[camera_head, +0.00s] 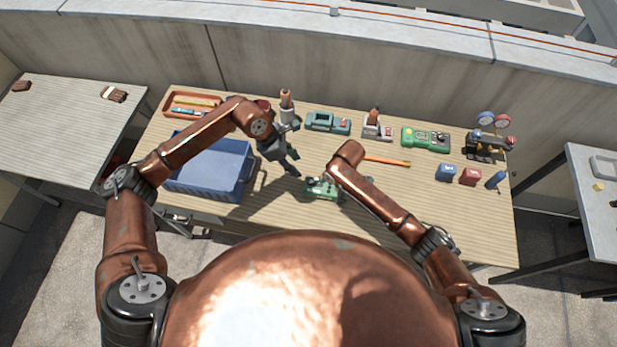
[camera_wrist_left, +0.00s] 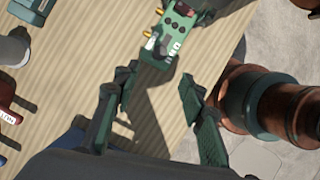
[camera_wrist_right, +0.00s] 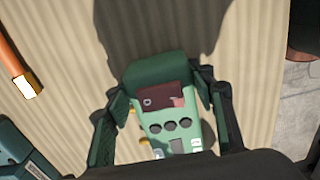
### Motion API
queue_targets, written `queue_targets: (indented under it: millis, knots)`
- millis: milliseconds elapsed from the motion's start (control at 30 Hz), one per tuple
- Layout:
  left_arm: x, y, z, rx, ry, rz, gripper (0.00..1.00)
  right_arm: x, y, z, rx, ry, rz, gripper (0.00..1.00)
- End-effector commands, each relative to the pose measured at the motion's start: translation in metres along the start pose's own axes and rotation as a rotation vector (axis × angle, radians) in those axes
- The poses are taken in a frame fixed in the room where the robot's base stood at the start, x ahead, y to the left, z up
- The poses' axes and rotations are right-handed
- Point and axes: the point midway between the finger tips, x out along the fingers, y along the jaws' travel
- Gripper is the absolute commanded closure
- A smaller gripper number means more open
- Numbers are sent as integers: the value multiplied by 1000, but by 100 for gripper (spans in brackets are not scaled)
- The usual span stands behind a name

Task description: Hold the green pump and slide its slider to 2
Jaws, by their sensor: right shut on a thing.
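The green pump (camera_head: 322,189) is near the front edge of the wooden workbench. In the right wrist view the pump (camera_wrist_right: 163,75) shows a dark red panel, a row of round dark ports and brass fittings on its left side. My right gripper (camera_wrist_right: 166,95) has a finger on each side of the pump and is shut on it. My left gripper (camera_head: 292,168) is open and empty, above the bench to the left of the pump. In the left wrist view the pump (camera_wrist_left: 177,28) lies beyond the open left fingers (camera_wrist_left: 157,82). I cannot make out the slider's position or its numbers.
A blue crate (camera_head: 208,192) stands at the left of the bench. Behind are an orange tray (camera_head: 168,111), a teal device (camera_head: 345,126) and another green device (camera_head: 410,138). A gauge set (camera_head: 487,150) and small blocks (camera_head: 446,172) are at right. An orange stick (camera_head: 388,161) lies mid-bench.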

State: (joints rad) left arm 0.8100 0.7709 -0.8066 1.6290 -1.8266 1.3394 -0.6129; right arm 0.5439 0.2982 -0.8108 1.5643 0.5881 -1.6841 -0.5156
Motion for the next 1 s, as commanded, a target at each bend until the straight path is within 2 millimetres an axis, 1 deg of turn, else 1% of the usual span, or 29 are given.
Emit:
queue_targets:
  millis: [67,167,267,500,633,800,1000]
  knots:
    - [3,0,0,12,-4,-4,62,0,0,0,0,-1,0,95]
    - [14,0,0,14,-5,-6,62,0,0,0,0,-1,0,95]
    - [31,0,1,13,-5,-6,62,0,0,0,0,-1,0,95]
    - [79,-1,1,12,-5,-7,62,0,0,0,0,-1,0,95]
    - [99,0,1,13,-5,-6,62,0,0,0,0,-1,0,95]
    - [115,1,1,13,-4,-3,62,0,0,0,0,-1,0,95]
    - [119,0,0,14,-4,-3,62,0,0,0,0,-1,0,95]
